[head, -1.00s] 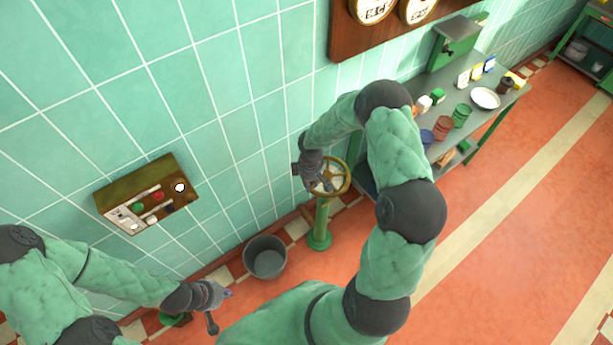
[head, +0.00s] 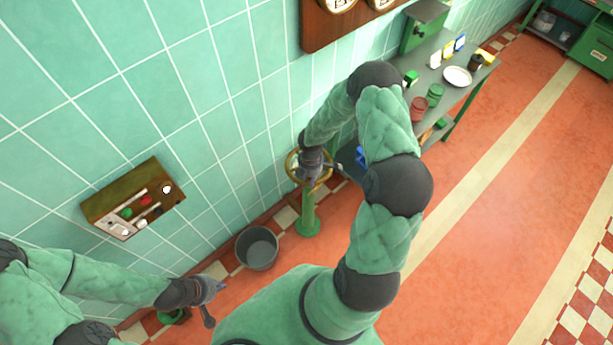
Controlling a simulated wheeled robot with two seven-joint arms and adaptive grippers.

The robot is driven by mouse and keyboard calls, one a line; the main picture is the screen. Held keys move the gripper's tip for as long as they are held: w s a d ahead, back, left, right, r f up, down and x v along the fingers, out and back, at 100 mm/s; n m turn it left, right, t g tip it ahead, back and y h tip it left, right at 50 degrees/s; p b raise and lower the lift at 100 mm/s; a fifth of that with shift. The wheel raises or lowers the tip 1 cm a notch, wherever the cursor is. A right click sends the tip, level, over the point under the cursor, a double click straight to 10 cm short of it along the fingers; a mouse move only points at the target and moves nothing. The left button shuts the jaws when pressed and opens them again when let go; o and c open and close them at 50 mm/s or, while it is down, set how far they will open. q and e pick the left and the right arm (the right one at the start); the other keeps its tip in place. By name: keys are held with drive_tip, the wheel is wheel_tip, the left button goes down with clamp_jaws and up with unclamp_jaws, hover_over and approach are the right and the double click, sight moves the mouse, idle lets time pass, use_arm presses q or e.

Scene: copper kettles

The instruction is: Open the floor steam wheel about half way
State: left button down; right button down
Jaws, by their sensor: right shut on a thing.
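The floor steam wheel (head: 291,164) is a brass-coloured ring on top of a green pedestal (head: 307,215) that stands on the floor near the tiled wall. My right gripper (head: 313,176) is at the wheel and shut on it, seen from above. The gripper and forearm hide part of the ring and its hub, so the exact finger contact is hard to see. My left gripper (head: 213,302) is low at the left, away from the wheel, and its fingers are spread apart with nothing between them.
A grey bucket (head: 257,248) stands on the floor left of the pedestal. A control box (head: 133,199) with buttons is on the wall. A grey-topped table (head: 440,80) with jars and a white plate (head: 457,76) is at the right. The orange floor (head: 480,230) is clear at right.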

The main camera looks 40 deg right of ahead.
drive_tip(key=shift+s+d, duration=0.2)
idle(0.3)
drive_tip(key=c, duration=1)
unclamp_jaws()
drive_tip(key=shift+c, duration=0.2)
drive_tip(key=shift+w+r, duration=0.15)
drive_tip(key=shift+r, duration=0.3)
wheel_tip(320, 180, up, 11)
